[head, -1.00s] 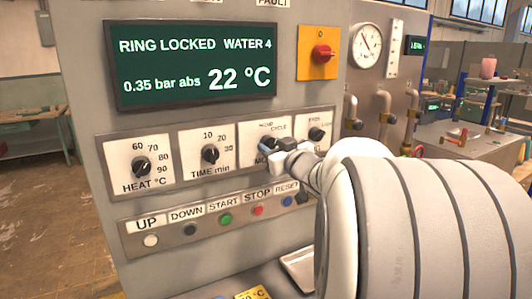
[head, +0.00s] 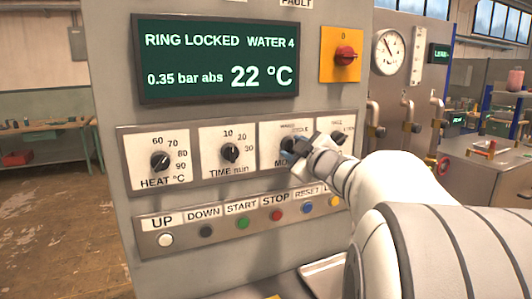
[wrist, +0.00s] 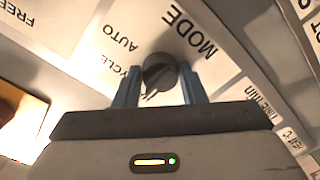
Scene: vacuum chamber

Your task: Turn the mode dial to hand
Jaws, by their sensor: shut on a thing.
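The mode dial (wrist: 160,72) is a dark round knob on a white plate marked MODE, AUTO and CYCLE in the wrist view. In the head view the dial (head: 288,146) is partly covered by my gripper (head: 302,156). My gripper's two blue-grey fingers (wrist: 160,88) stand on either side of the knob and are shut on it. The hand label (head: 287,127) is small and blurred above the dial in the head view. I cannot tell clearly which label the dial's pointer faces.
The heat dial (head: 160,161) and time dial (head: 229,153) are to the left, and another dial (head: 338,137) is close on the right. A row of push buttons (head: 243,222) runs below. A red switch (head: 346,56) sits above right.

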